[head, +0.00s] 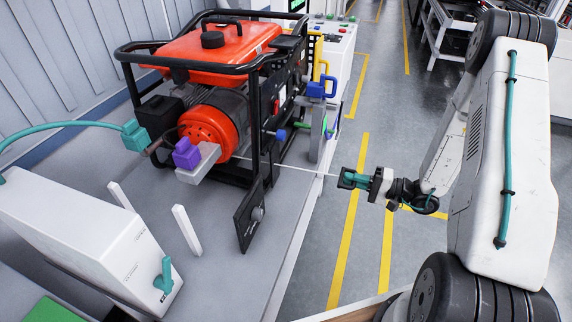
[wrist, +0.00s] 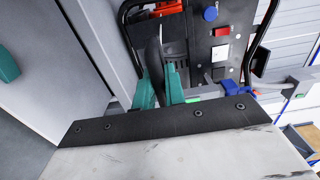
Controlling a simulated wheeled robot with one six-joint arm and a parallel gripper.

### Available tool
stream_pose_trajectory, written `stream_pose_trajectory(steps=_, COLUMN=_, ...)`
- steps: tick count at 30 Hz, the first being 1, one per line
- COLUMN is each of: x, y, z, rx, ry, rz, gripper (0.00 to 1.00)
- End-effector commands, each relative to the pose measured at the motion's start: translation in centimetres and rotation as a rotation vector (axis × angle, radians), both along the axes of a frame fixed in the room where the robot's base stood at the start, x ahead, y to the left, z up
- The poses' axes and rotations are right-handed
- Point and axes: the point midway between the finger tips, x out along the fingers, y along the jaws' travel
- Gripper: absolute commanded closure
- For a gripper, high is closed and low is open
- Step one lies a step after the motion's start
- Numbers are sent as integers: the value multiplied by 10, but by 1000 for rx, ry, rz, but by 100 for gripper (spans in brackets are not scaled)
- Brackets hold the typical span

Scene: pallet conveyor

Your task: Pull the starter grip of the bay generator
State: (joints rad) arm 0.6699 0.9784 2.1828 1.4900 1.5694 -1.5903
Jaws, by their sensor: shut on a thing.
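The bay generator (head: 222,47) has an orange tank and a black tube frame and stands on a grey bench at the left in the head view. A thin pale cord (head: 290,167) runs taut from its side out past the bench edge to my gripper (head: 347,178). My gripper is over the aisle, well apart from the generator. In the wrist view my teal fingers (wrist: 158,92) are shut on a dark piece, the starter grip (wrist: 154,62). The grip is mostly hidden by the fingers in the head view.
A black flap (head: 247,217) stands out below the generator frame. A purple block (head: 187,153), a teal plug (head: 134,136) with hose, and a white box (head: 85,235) with a teal lever crowd the bench. Blue and yellow handles (head: 320,88) stand at its edge. The yellow-lined aisle (head: 362,250) is clear.

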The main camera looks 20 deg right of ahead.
Motion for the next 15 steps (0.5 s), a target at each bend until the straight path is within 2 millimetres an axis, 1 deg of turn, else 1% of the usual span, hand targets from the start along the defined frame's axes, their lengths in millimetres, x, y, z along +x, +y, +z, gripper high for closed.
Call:
stream_pose_trajectory(steps=2, x=1, y=2, z=-1, rx=0, ry=1, rz=1, gripper=100)
stream_pose_trajectory(steps=4, x=5, y=8, z=-1, rx=0, ry=1, rz=3, gripper=100)
stream_pose_trajectory(steps=15, x=36, y=55, z=-1, rx=-2, ry=1, rz=4, gripper=100)
